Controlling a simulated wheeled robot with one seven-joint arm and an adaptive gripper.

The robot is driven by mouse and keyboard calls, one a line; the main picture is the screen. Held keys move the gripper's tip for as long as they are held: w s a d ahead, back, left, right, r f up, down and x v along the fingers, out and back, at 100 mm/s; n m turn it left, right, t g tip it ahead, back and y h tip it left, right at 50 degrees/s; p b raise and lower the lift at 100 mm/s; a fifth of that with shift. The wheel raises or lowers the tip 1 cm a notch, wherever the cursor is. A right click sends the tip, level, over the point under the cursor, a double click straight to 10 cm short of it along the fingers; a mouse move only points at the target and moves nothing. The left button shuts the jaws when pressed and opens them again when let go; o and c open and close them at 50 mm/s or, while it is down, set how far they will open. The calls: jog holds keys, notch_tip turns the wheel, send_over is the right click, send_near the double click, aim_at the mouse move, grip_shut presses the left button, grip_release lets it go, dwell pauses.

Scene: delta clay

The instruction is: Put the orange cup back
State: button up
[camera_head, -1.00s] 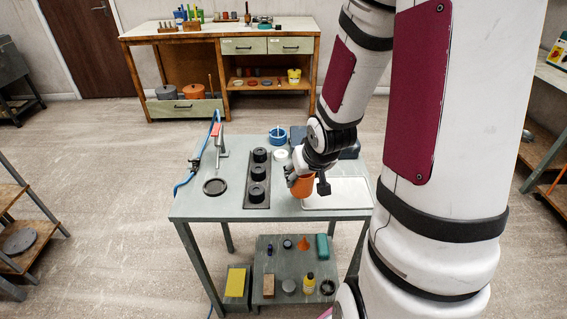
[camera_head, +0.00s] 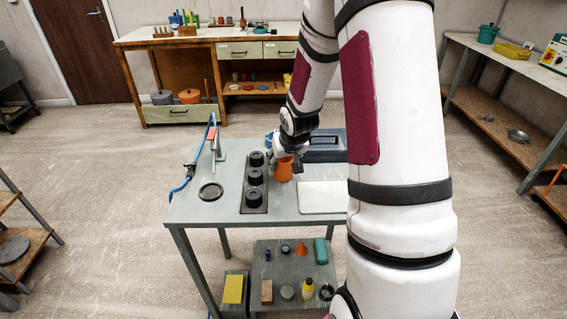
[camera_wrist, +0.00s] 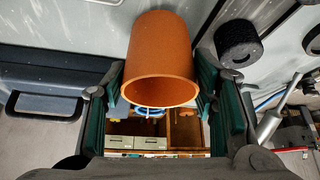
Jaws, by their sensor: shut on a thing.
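The orange cup (camera_head: 284,171) is at my gripper (camera_head: 285,156), over the grey table (camera_head: 190,214), just right of a black strip with black round pieces. In the wrist view the orange cup (camera_wrist: 160,60) sits between the two green-padded fingers of my gripper (camera_wrist: 160,95), its open rim toward the camera. My gripper is shut on the cup. I cannot tell whether the cup's base touches the table.
The black strip (camera_head: 245,206) holds several black round pieces. A black ring dish (camera_head: 210,191) lies to the left, a white tray (camera_head: 320,197) to the right. A dark blue toolbox (camera_head: 325,147) stands behind. A red-handled clamp (camera_head: 213,140) stands at the back left.

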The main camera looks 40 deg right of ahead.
jog(key=shift+f, duration=0.3)
jog(key=shift+f, duration=0.2)
jog(key=o, duration=1.3)
jog(key=shift+c, duration=0.2)
